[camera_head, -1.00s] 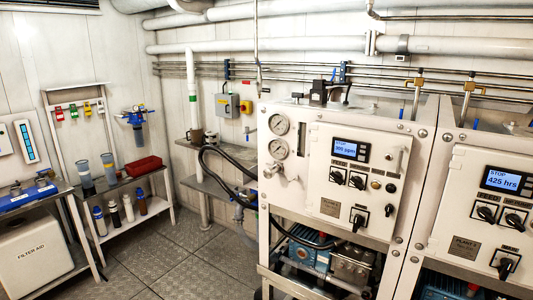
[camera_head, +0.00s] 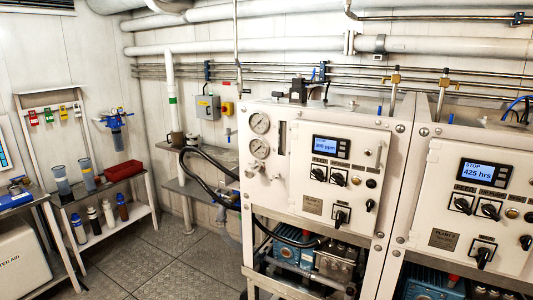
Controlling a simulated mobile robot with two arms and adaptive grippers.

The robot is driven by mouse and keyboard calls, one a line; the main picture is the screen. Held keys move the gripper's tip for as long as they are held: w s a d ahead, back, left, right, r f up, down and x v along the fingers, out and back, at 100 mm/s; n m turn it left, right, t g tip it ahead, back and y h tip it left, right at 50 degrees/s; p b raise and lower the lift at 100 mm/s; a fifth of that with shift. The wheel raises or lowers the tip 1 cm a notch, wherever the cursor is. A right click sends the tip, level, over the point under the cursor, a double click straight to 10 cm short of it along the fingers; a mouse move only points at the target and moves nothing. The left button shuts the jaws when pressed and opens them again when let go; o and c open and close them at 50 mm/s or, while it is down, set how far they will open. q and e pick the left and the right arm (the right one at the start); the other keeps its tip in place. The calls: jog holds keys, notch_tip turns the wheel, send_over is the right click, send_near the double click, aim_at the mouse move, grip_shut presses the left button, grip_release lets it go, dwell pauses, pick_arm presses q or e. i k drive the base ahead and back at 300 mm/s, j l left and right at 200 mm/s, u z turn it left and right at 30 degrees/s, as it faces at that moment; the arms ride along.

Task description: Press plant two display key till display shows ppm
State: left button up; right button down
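The plant two panel (camera_head: 470,205) is at the right, with a plate that appears to read PLANT 2 (camera_head: 443,240). Its blue display (camera_head: 480,173) reads STOP and 425 hrs. The display key itself is too small to make out; black rotary switches (camera_head: 475,208) sit below the display. The other plant's panel (camera_head: 335,180) is to the left of it, and its blue display (camera_head: 326,145) shows a ppm reading, which looks like 305 ppm. Neither of my grippers is in view.
A side table (camera_head: 200,160) with a mug and a black hose stands left of the plants. A shelf (camera_head: 110,180) with bottles, cylinders and a red tray (camera_head: 124,170) is further left. The chequered metal floor (camera_head: 150,260) between is clear.

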aim_at(497, 182)
jog(key=z, duration=1.4)
